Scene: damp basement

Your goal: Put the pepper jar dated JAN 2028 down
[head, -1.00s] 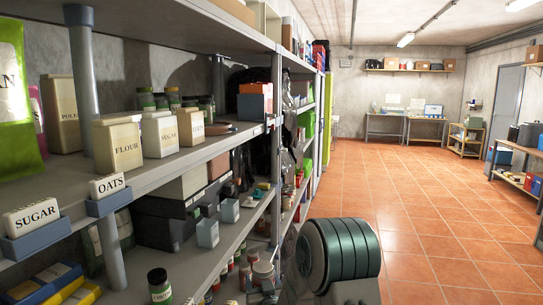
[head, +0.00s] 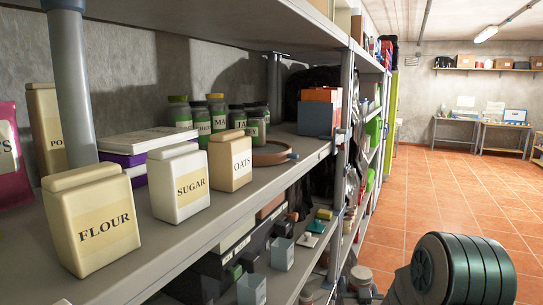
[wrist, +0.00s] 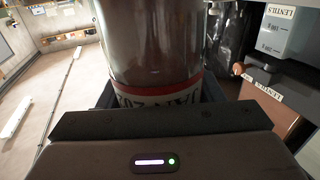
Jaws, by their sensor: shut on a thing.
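The pepper jar (wrist: 155,45) fills the top middle of the wrist view, brownish with a red band above a pale label. My gripper (wrist: 155,98) is shut on this jar, with dark finger parts at both sides. The jar's far end is out of frame. In the head view neither jar nor gripper can be made out; only part of my arm shows at the bottom right.
The grey shelf (head: 190,235) holds flour (head: 92,222), sugar (head: 178,183) and oats (head: 230,161) canisters. Bare shelf shows along the front edge. The tiled floor (head: 415,200) is open to the right.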

